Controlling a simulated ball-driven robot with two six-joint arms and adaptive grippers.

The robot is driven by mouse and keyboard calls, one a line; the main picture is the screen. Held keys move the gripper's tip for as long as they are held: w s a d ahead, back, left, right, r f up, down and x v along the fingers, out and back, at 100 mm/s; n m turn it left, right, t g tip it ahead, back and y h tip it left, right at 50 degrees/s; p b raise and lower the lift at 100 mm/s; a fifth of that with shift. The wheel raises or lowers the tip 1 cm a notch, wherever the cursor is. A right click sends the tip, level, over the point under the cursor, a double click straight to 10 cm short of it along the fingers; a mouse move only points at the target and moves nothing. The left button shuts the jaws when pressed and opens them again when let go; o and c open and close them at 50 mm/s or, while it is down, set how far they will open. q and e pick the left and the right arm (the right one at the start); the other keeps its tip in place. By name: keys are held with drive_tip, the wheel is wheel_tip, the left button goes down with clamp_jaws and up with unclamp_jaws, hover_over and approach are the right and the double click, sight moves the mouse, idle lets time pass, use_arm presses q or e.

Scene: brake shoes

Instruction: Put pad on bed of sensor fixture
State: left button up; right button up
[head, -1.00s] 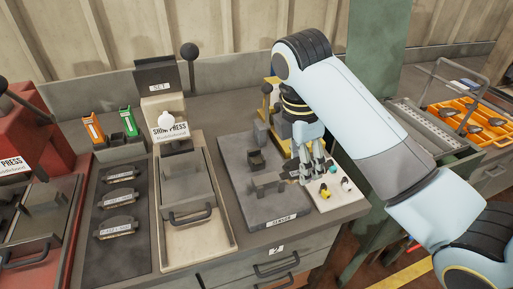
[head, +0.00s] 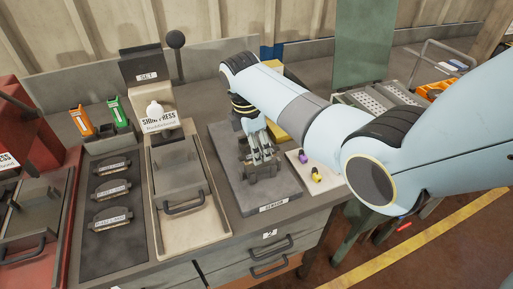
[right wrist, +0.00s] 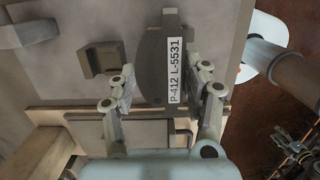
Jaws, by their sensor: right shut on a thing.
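The sensor fixture (head: 227,188) is a grey plate with a "SENSOR" label on its front edge and dark blocks on top. My right gripper (head: 260,157) is over the middle of the plate, pointing down. In the right wrist view my right gripper (right wrist: 165,88) is shut on the pad (right wrist: 149,75), a dark curved piece with a white label reading "P-412 L-5531". In the head view the fingers and fixture blocks overlap, so I cannot tell whether the pad touches the bed. My left gripper is not in view.
A light board with small colored pieces (head: 316,176) lies right of the fixture. The shim press (head: 185,235) stands to the left, with a dark mat (head: 105,260) holding several labelled pads beyond it. A green post (head: 362,55) rises behind my right arm.

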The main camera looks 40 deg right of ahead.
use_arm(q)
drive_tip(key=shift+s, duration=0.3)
use_arm(e)
drive_tip(key=shift+f, duration=0.45)
drive_tip(key=shift+f, duration=0.1)
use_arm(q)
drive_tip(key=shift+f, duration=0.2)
use_arm(e)
drive_tip(key=shift+f, duration=0.4)
drive_tip(key=shift+f, duration=0.15)
drive_tip(key=o, duration=1.4)
